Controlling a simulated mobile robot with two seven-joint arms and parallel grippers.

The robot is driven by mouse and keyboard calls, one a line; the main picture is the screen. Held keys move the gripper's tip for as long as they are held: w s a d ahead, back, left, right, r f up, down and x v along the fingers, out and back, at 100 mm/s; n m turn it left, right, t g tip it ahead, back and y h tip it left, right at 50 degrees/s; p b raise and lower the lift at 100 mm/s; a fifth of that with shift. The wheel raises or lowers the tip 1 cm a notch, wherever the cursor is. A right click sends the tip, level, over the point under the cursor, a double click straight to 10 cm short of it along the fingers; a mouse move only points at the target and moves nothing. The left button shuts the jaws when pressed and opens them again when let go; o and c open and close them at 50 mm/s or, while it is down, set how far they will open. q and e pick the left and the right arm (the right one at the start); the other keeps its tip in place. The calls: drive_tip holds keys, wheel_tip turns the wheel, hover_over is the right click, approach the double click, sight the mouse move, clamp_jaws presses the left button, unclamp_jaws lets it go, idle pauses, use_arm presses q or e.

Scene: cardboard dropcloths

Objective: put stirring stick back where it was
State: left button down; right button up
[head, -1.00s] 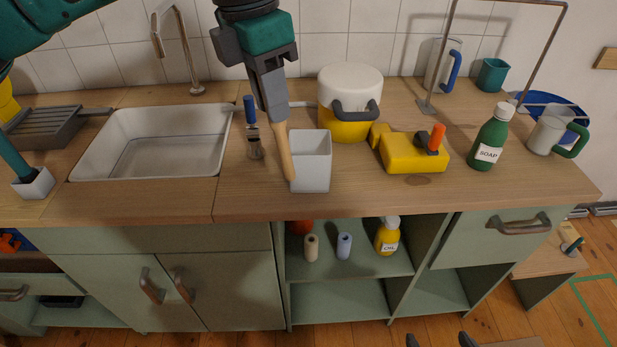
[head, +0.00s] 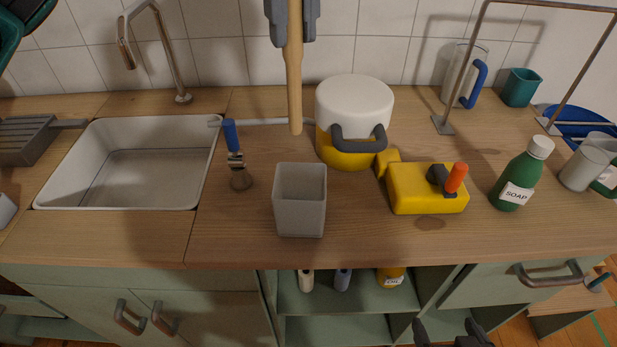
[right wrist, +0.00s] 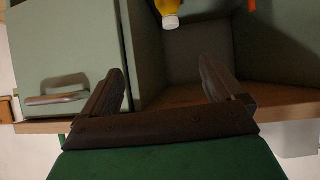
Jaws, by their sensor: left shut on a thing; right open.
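My left gripper (head: 293,22) is at the top of the head view, shut on the wooden stirring stick (head: 295,85). The stick hangs upright, its lower end in the air above and behind the grey square holder (head: 299,205) in the picture. The holder stands upright on the worktop; the inside that I can see looks empty. My right gripper (head: 446,334) is at the bottom edge of the head view, in front of the cabinets. It is open and empty, and its two fingers also show in the right wrist view (right wrist: 165,88).
A blue-handled brush (head: 233,150) stands left of the holder by the sink (head: 120,165). A white and yellow pot (head: 353,115), a yellow box (head: 420,188) with an orange knob and a green soap bottle (head: 522,175) stand to the right. The worktop's front strip is clear.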

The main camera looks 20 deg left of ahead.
use_arm(q)
drive_tip(key=shift+w+f, duration=0.1)
drive_tip(key=shift+w, duration=0.15)
approach(296, 131)
drive_tip(key=shift+w+a+f+b, duration=0.15)
drive_tip(key=shift+w+f+b, duration=0.25)
drive_tip(key=shift+w, duration=0.1)
wheel_tip(296, 131, down, 10)
drive_tip(key=shift+r, duration=0.25)
drive_tip(key=shift+f, duration=2.6)
drive_tip(key=shift+f, duration=0.15)
drive_tip(key=c, duration=1)
unclamp_jaws()
